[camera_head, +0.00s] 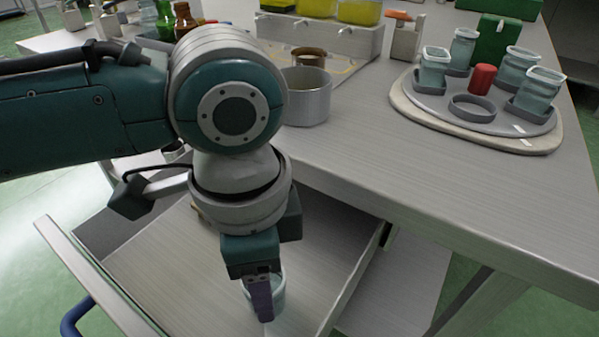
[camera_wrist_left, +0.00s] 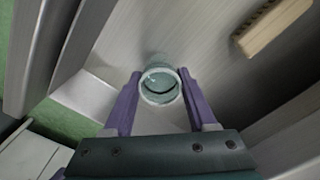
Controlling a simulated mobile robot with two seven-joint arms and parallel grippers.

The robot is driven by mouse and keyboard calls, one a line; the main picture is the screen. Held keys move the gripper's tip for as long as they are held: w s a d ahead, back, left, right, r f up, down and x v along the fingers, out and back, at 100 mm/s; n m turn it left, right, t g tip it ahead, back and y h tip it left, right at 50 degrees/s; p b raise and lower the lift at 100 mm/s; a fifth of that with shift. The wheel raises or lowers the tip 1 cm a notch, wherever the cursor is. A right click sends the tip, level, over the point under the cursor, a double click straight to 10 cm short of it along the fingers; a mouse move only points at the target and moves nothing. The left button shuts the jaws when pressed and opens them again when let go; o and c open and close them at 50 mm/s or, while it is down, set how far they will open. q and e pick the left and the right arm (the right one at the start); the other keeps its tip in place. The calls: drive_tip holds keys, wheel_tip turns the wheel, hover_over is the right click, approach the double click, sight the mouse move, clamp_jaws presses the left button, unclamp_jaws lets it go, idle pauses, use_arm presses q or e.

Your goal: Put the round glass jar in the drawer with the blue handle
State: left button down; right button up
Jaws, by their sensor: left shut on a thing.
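The round glass jar (camera_head: 279,292) is pale and clear, partly hidden behind a purple finger of my left gripper (camera_head: 264,300). In the left wrist view the jar (camera_wrist_left: 160,86) sits upright between the two purple fingers (camera_wrist_left: 160,78), its round rim facing the camera. My left gripper is shut on it, pointing down inside the open drawer (camera_head: 325,235). I cannot tell whether the jar touches the drawer floor. The blue handle (camera_head: 76,318) shows at the drawer's front, at the lower left. My right gripper is not in view.
A wooden block-like thing (camera_wrist_left: 272,27) lies in the drawer, mostly hidden by my arm in the head view. On the table above stand a grey cup (camera_head: 308,98) and a round tray (camera_head: 415,113) with several square jars. Much of the drawer floor is bare.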

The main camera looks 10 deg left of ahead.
use_arm(q)
drive_tip(key=shift+f, duration=0.1)
drive_tip(key=shift+c, duration=1)
unclamp_jaws()
wheel_tip(320, 180, up, 12)
drive_tip(key=p, duration=0.5)
